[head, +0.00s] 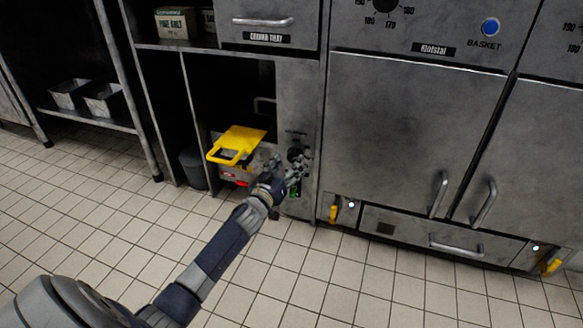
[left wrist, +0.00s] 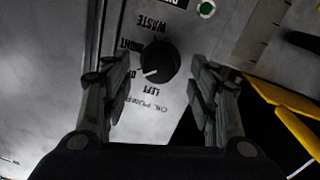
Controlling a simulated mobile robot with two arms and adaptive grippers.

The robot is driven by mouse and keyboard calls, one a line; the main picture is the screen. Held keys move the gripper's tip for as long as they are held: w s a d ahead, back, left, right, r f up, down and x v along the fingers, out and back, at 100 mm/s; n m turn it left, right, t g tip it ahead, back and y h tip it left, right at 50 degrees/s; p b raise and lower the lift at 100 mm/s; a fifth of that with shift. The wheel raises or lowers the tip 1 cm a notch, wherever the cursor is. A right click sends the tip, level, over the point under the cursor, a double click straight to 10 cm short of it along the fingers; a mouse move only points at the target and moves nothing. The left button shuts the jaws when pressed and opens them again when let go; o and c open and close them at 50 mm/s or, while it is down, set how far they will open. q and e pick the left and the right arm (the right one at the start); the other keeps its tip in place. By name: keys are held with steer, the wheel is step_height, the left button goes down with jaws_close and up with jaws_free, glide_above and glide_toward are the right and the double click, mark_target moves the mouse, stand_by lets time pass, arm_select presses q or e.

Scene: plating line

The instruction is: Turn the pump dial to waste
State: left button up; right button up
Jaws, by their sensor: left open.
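The pump dial (left wrist: 160,62) is a round black knob with a white pointer mark on a grey panel, seen upside down in the left wrist view. Labels around it read WASTE, RIGHT and LEFT, with OIL PUMP beside them; another label is partly hidden by a finger. The pointer is turned toward that partly hidden label, away from WASTE. My left gripper (left wrist: 160,100) is open, one finger on each side of the dial; I cannot tell whether they touch it. In the head view my left gripper (head: 296,172) is at the panel, covering much of it.
A yellow handled piece (head: 238,142) sticks out of the open bay left of the panel. A green light (left wrist: 206,9) shows near the dial. Fryer doors (head: 415,130) with handles stand to the right. The tiled floor (head: 110,210) in front is clear.

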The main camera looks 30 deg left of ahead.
mark_target(294, 156)
arm_select(q)
steer(key=shift+w+a+b, duration=0.2)
steer(key=shift+w+b, duration=0.25)
steer(key=shift+w, duration=0.9)
steer(key=c, duration=1.1)
